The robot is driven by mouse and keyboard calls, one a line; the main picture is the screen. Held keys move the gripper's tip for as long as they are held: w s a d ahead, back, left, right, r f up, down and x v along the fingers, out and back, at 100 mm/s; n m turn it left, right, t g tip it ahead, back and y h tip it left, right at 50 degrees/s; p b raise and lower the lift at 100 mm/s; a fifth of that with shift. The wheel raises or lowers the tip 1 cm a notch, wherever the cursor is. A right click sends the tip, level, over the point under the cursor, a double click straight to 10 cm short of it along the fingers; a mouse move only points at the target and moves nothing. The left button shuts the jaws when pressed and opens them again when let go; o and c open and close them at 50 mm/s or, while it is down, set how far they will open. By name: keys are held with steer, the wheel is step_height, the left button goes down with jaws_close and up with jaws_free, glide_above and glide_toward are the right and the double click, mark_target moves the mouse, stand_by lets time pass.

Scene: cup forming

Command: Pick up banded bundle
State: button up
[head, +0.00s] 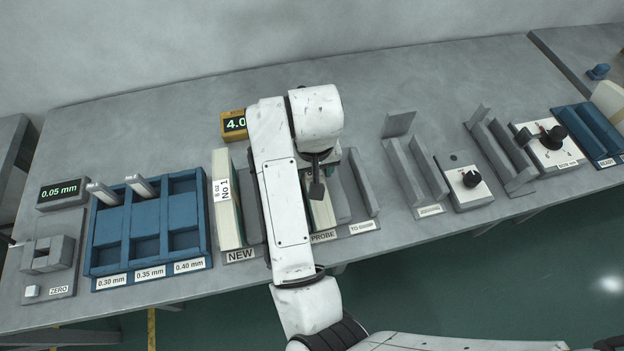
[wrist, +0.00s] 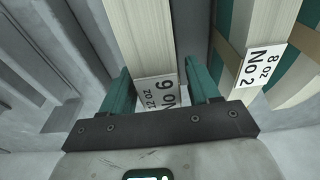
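In the wrist view a long cream bundle (wrist: 145,38) labelled "12 oz No 6" lies between the two teal fingers of my gripper (wrist: 157,68). The fingers look open, one on each side, with narrow gaps; firm contact is not visible. In the head view my gripper (head: 317,188) points down over a cream bundle (head: 322,214) in the slot marked PROBE. My arm hides part of that bundle. A second bundle (wrist: 285,72), labelled "8 oz No 2", is at the right of the wrist view.
A bundle labelled "8 oz No 1" (head: 228,210) lies at the NEW slot. Upright grey plates (head: 365,183) stand just right of my gripper. A yellow display (head: 233,125) is behind my arm. A blue divided tray (head: 147,225) is at left; a knob box (head: 467,185) is at right.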

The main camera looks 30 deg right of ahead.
jaws_close()
stand_by(0.3)
steer(key=shift+r, duration=0.1)
